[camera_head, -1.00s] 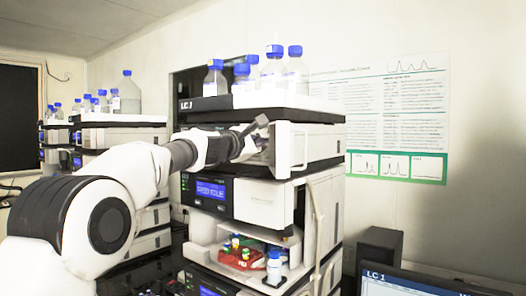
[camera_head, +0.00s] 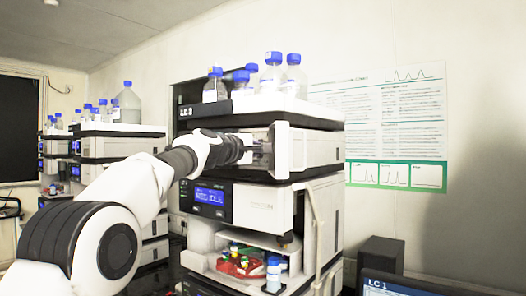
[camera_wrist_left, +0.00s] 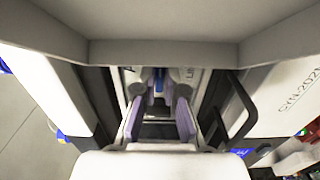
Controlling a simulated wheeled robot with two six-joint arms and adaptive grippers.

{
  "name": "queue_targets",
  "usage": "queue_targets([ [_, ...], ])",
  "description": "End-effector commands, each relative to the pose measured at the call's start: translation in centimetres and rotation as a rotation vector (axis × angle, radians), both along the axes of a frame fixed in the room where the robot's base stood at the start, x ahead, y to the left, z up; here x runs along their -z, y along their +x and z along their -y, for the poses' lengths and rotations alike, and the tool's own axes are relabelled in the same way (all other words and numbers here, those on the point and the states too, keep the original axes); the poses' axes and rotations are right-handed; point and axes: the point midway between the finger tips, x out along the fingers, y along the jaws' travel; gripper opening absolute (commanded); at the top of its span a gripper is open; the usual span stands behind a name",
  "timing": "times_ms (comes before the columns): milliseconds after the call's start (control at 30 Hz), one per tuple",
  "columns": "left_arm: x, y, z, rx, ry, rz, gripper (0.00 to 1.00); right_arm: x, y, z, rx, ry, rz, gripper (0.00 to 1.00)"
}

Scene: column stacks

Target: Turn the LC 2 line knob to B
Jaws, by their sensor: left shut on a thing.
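In the head view the knob is hidden by my gripper. My right gripper is not in view.
Blue-capped bottles (camera_head: 273,76) stand in the tray on top of the stack. A white panel (camera_head: 284,150) juts out right beside my gripper. Below are a module with a lit display (camera_head: 209,196) and an open bay with colored vials (camera_head: 238,264). Another stack (camera_head: 122,142) stands behind left.

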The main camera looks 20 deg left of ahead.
Motion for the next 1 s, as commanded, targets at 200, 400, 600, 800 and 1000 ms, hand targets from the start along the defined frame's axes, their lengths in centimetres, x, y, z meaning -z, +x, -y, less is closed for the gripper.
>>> queue_targets([
  [200, 0.3, 0.1, 0.1, 0.003, 0.006, -0.004, 0.00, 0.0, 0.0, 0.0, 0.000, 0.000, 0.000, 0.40],
  [400, 0.3, 0.1, 0.1, 0.003, 0.005, -0.005, 0.20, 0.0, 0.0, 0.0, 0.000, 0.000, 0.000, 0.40],
  [600, 0.2, 0.0, 0.1, 0.002, 0.003, -0.002, 0.20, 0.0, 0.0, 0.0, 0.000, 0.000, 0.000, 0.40],
  [800, 0.0, -0.6, -0.3, 0.001, 0.001, -0.002, 0.20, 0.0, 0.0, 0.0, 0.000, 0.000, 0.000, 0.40],
  [1000, 0.0, -3.7, -1.4, 0.000, -0.002, -0.003, 0.20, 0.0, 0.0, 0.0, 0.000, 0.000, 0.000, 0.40],
])
